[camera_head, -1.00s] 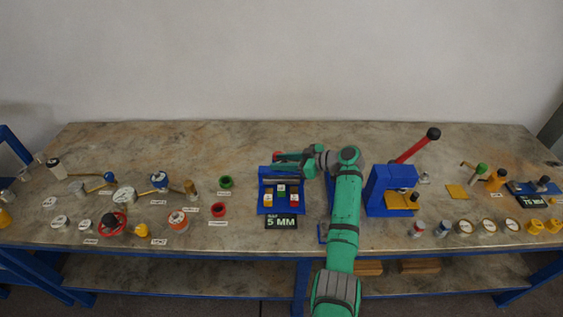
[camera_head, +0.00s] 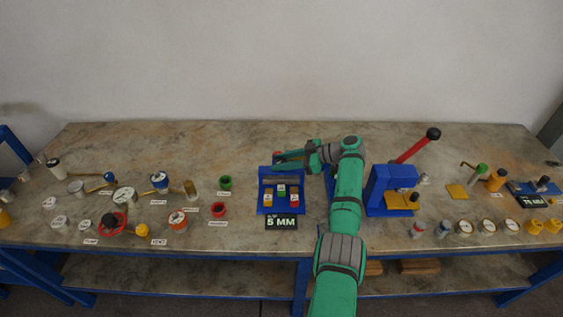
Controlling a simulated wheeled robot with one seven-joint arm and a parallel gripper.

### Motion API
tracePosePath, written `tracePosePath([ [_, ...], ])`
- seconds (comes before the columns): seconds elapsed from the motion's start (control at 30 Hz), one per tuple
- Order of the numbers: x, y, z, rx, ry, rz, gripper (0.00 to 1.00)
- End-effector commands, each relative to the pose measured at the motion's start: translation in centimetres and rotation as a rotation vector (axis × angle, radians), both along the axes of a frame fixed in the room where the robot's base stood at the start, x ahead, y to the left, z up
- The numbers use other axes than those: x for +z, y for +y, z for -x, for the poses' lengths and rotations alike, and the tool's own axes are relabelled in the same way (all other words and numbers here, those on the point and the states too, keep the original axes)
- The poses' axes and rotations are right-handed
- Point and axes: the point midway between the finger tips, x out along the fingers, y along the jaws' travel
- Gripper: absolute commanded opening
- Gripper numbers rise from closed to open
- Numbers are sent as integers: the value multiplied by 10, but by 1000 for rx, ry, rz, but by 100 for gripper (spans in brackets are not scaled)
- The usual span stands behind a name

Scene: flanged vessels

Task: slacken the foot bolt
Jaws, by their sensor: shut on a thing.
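My gripper (camera_head: 279,163) is at the back of a blue stand (camera_head: 260,187) in the middle of the bench, reaching in from the right. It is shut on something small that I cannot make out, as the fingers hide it. A small red end (camera_head: 277,154) shows just behind the fingers. The stand holds a yellow, a green and a red block (camera_head: 295,201) with white labels. A dark sign (camera_head: 281,223) reading "5 MM" stands at its front. I cannot pick out the foot bolt.
Right of my arm is a blue press (camera_head: 379,190) with a long red lever (camera_head: 411,149). Left are green (camera_head: 225,183) and red cups (camera_head: 219,209) and several lidded vessels. Gauges and yellow parts lie at right. The back of the bench is mostly clear.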

Motion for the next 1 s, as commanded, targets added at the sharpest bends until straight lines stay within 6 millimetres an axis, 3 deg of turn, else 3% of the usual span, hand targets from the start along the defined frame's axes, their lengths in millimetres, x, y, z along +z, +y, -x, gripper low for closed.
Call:
tracePosePath([
  [0.3, -7, 1, 2, 2, 11, 5, 10],
  [0.33, -7, 1, 2, 2, 11, 5, 40],
  [0.4, -6, 1, 2, 2, 9, 4, 51],
  [0.77, -1, -4, 1, 0, 4, 2, 51],
  [1.0, 14, -37, 6, -3, 3, 1, 51],
])
